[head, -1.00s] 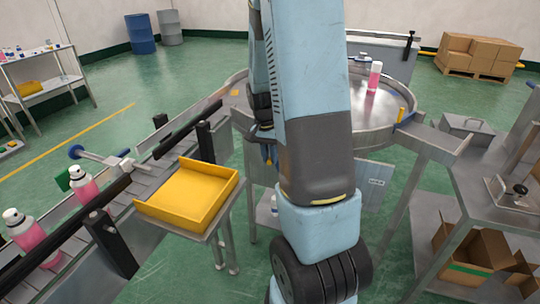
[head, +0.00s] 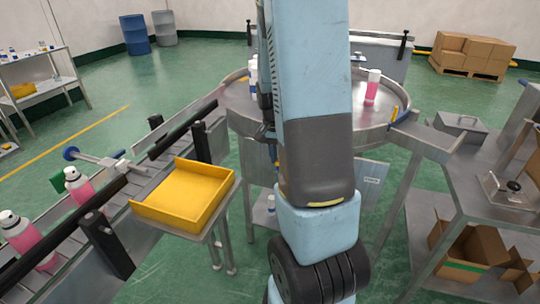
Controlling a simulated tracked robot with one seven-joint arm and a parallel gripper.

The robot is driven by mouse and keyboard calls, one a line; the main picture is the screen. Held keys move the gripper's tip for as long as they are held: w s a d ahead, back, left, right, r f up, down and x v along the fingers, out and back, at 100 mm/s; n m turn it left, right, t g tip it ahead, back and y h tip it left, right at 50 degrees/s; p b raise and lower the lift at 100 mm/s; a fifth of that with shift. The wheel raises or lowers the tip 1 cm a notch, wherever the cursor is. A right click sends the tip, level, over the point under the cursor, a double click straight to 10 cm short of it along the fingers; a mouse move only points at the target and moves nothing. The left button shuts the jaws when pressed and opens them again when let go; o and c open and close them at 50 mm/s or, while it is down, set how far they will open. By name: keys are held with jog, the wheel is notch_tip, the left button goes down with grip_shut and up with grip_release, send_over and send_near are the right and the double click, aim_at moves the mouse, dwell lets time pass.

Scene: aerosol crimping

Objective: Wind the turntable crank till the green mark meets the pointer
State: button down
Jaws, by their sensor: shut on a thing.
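The round steel turntable (head: 236,99) stands at the back centre, with its middle hidden behind my arm. A pink can with a white top (head: 373,87) stands on its right part, and white-topped containers (head: 253,77) show at its left. A small yellow piece, perhaps the pointer (head: 394,114), sits at the right rim. I cannot make out the green mark. My gripper (head: 268,143) shows only in part, low at the turntable's left front, beside my arm. It is shut on what seems to be the crank, which is mostly hidden.
A yellow tray (head: 158,212) sits on a stand at left centre. A conveyor (head: 150,178) with pink cans (head: 78,188) runs along the left. A steel bench (head: 470,185) with a press and cardboard box (head: 478,250) stands at right.

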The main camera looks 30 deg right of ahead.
jog(key=shift+w+a, duration=0.1)
jog(key=shift+a, duration=0.05)
jog(key=c, duration=1)
grip_release()
jog(key=shift+w+a, duration=0.2)
jog(key=shift+w, duration=0.05)
jog(key=shift+c, duration=0.2)
jog(key=shift+s+d, duration=0.1)
notch_tip(320, 180, up, 14)
jog(key=w+a, duration=0.1)
jog(key=shift+f, duration=0.2)
jog(key=shift+w, duration=0.1)
jog(key=s+a+r+n+t, duration=0.3)
jog(key=s+a+r+n, duration=0.2)
jog(key=s+a, duration=0.3)
jog(key=s+a+r+n+t, duration=0.3)
jog(key=s+a+r+n, duration=0.2)
jog(key=s+a, duration=0.3)
jog(key=shift+s+a+r+t+y, duration=0.35)
jog(key=shift+a+r, duration=0.25)
jog(key=shift+r, duration=0.2)
